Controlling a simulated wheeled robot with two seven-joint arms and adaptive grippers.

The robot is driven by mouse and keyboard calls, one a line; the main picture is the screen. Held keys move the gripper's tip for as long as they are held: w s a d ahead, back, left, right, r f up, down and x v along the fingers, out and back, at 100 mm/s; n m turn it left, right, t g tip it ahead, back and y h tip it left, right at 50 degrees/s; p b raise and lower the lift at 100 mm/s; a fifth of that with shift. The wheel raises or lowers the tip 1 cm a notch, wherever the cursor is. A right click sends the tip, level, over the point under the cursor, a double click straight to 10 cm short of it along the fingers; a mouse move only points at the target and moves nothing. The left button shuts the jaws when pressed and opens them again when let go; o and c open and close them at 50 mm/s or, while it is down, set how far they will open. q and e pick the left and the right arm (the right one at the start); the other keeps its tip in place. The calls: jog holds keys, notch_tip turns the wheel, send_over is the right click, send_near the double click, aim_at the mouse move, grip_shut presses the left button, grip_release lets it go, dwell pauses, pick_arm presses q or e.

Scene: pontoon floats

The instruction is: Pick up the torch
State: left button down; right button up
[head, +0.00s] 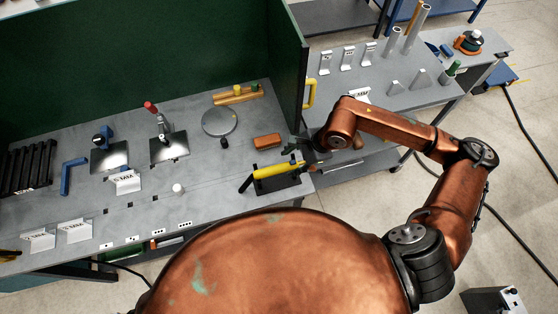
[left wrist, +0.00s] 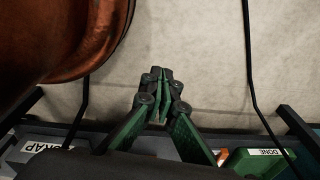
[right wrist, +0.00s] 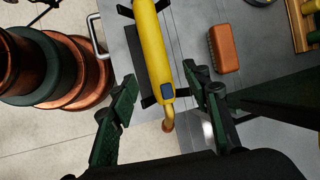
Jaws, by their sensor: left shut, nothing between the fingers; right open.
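My right gripper (head: 299,152) is at the torch's right end. In its wrist view the open fingers of my right gripper (right wrist: 160,78) appear on either side of the torch; contact cannot be told. My left gripper (left wrist: 160,72) is shut and empty over the floor, outside the head view.
A brown brick-like block (head: 267,141) lies just behind the torch, and a round grey disc (head: 219,122) is further left. A green panel (head: 288,60) stands behind the right arm's side.

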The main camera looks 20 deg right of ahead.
aim_at(284, 166)
jog(key=x, duration=0.2)
jog(key=p+x, duration=0.1)
jog(key=shift+s+a+f, duration=0.1)
jog(key=shift+a+f, duration=0.2)
jog(key=shift+f, duration=0.05)
jog(key=shift+x, duration=1.25)
jog(key=shift+f, duration=0.35)
jog(key=shift+a, duration=0.1)
jog(key=c, duration=0.8)
grip_shut()
pick_arm(q)
jog(key=s, duration=0.1)
jog(key=s+r, duration=0.1)
jog(key=s, duration=0.1)
jog(key=shift+a+r, duration=0.1)
jog(key=shift+r, duration=0.15)
pick_arm(e)
jog(key=shift+r, duration=0.1)
